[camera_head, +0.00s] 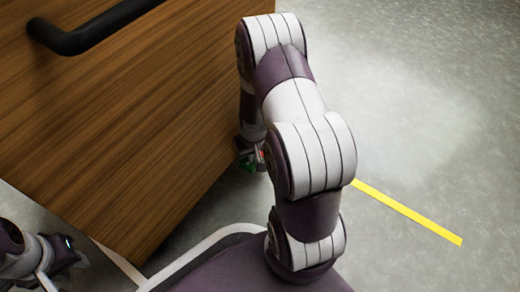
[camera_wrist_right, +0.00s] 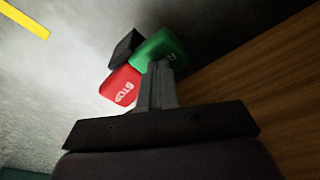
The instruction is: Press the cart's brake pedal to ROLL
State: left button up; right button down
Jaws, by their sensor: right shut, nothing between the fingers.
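The wooden cart (camera_head: 120,120) fills the left of the head view. In the right wrist view the pedal has a green pad (camera_wrist_right: 158,44) and a red pad marked STOP (camera_wrist_right: 121,88). My right gripper (camera_wrist_right: 161,66) is shut and empty, its fingertips overlapping the green pad's lower edge; I cannot tell whether they touch. The green pad's lettering is mostly covered. My left gripper (camera_head: 74,254) is at the lower left; its jaws are unclear.
A black block (camera_wrist_right: 124,47) sits beside the pads. The cart has a black handle bar (camera_head: 90,30) at its top. The grey floor (camera_head: 430,120) to the right is clear, with a yellow line (camera_head: 410,213) on it. The cart's wooden side (camera_wrist_right: 280,85) is close to my right gripper.

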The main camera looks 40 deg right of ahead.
notch_tip(320, 180, up, 7)
jog(key=p, duration=0.7)
dwell(0.4)
